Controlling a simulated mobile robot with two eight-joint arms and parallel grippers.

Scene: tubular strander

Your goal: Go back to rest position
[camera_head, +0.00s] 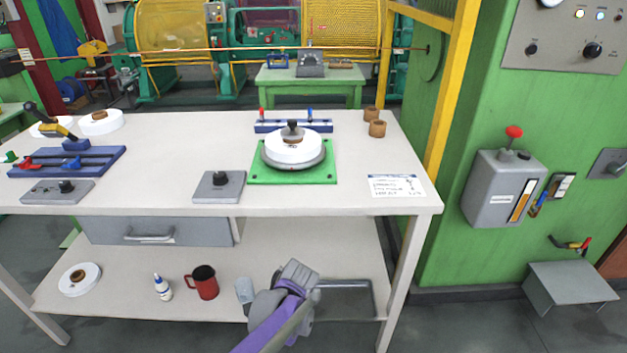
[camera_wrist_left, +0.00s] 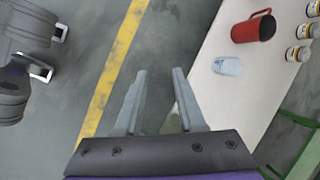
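In the left wrist view my left gripper (camera_wrist_left: 159,72) has its two fingers apart with nothing between them. Grey floor lies beyond the fingers, and a white surface (camera_wrist_left: 225,50) runs along their right side. In the head view one of my arms, grey and purple, rises from the bottom middle in front of the lower shelf. No fingertips are clear there, and I cannot tell which arm it is. My right gripper cannot be made out.
The workbench (camera_head: 340,150) carries a green plate (camera_head: 262,176) with a round white part. Its lower shelf (camera_head: 125,300) holds a red mug (camera_head: 203,282), a white bottle (camera_head: 162,288) and a grey cup (camera_head: 244,290). The left wrist view shows a red mug (camera_wrist_left: 252,28) and several jars.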

